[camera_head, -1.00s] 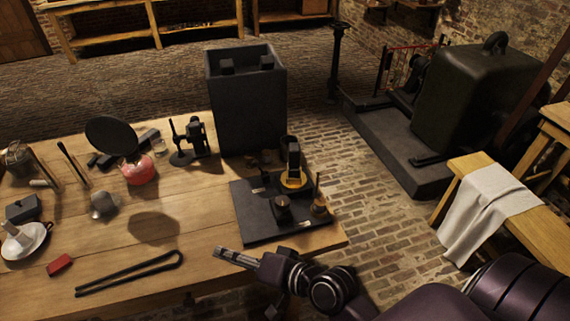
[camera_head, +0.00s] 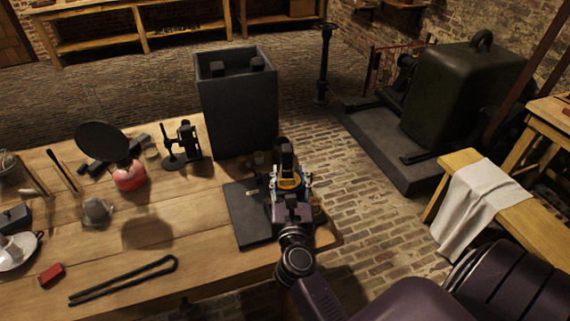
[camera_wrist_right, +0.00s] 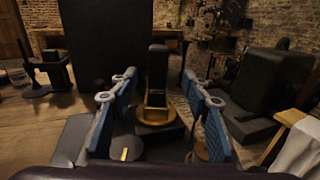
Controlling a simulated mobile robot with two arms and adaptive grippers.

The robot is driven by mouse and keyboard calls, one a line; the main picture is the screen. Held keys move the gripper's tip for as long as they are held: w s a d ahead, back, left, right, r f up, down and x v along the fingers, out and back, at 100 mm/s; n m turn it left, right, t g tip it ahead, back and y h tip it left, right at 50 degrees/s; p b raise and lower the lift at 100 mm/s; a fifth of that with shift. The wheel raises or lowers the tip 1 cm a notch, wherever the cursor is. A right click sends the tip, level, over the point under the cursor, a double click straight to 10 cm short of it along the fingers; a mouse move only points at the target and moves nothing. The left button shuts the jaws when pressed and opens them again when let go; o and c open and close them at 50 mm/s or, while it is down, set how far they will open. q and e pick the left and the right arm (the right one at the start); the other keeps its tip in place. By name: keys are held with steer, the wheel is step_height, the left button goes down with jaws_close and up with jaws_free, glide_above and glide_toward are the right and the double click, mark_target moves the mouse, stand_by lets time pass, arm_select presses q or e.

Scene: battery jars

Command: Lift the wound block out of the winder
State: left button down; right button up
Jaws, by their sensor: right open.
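The wound block (camera_head: 287,158) is a dark upright block standing on a brass-coloured round base of the winder, whose dark slab (camera_head: 243,214) lies at the table's right end. In the right wrist view the block (camera_wrist_right: 157,68) stands upright over the brass base (camera_wrist_right: 155,118). My right gripper (camera_head: 291,184) is open, its fingers reaching toward the block from the near side. In the wrist view its blue-padded fingers (camera_wrist_right: 158,84) are spread left and right of the block, with gaps on both sides. The gripper hides the near part of the winder. My left gripper is not in view.
A tall dark open box (camera_head: 237,108) stands just behind the winder. A small black stand (camera_head: 183,145), a red-based lamp (camera_head: 130,177) and long black tongs (camera_head: 122,281) are on the table (camera_head: 195,235).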

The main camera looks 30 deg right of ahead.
mark_target(287, 160)
steer(key=p+x, duration=0.1)
steer(key=x, duration=0.5)
steer(key=shift+w+r+p, duration=0.15)
steer(key=shift+w+p, duration=0.15)
steer(key=shift+w+d, duration=0.3)
steer(key=shift+w, duration=0.05)
jaws_close()
